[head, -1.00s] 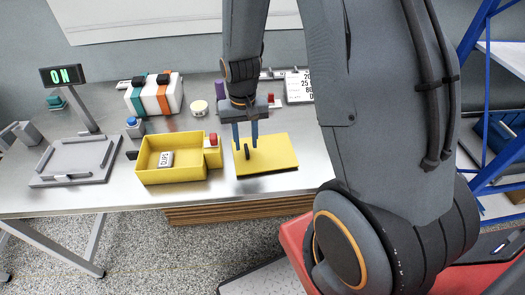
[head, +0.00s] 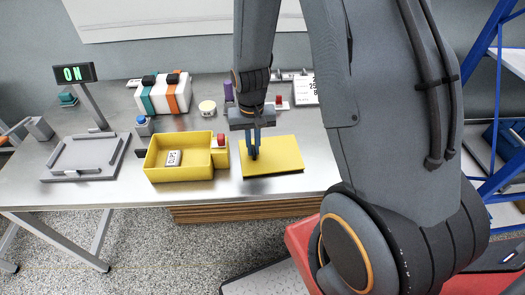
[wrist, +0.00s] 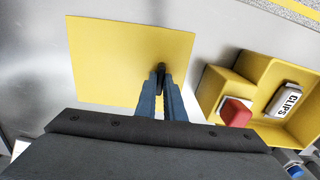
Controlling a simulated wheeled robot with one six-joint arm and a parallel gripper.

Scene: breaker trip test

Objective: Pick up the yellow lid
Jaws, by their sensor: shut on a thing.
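The yellow lid (head: 285,150) is a flat square plate lying on the metal table, to the right of the yellow box. A small dark knob stands up from it. My gripper (head: 254,153) is over the lid's left part, pointing down, with its blue fingers shut on the knob. The wrist view shows the lid (wrist: 115,60) and the dark knob (wrist: 160,74) between the fingertips (wrist: 160,88). The lid looks flat; I cannot tell any gap under it.
The open yellow box (head: 180,175) holds a white CLIPS block (head: 173,158) and has a red button (head: 221,140) at its right corner. A grey tray (head: 82,172) and a lit ON display (head: 74,73) stand at the left. Bare table lies around the lid.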

